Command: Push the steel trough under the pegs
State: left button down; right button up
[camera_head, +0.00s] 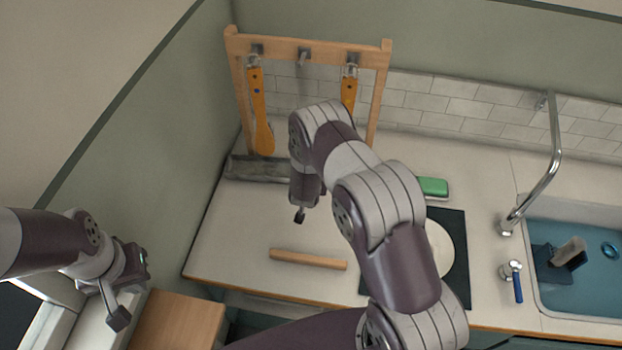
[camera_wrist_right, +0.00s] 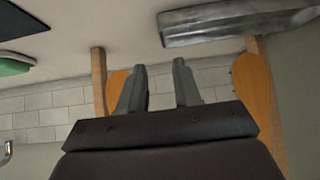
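The steel trough (camera_head: 258,169) lies on the counter at the foot of the wooden peg rack (camera_head: 318,50), toward its left post. My right arm hides part of its right end. It shows upside down in the right wrist view (camera_wrist_right: 235,25).
A wooden bar (camera_head: 308,260) lies on the counter in front. A green-topped block (camera_head: 433,187), a dark mat (camera_head: 455,270) with a white round thing (camera_head: 440,248), and the sink (camera_head: 580,270) are to the right. A wall stands close at the left.

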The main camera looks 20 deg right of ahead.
jog(key=b+x, duration=0.9)
jog(key=x, duration=0.3)
jog(key=shift+f, duration=0.1)
jog(key=shift+w+d+f+b, duration=0.1)
jog(key=shift+w+f+b, duration=0.1)
jog(key=shift+b, duration=0.2)
jog(key=shift+r, duration=0.1)
grip_shut()
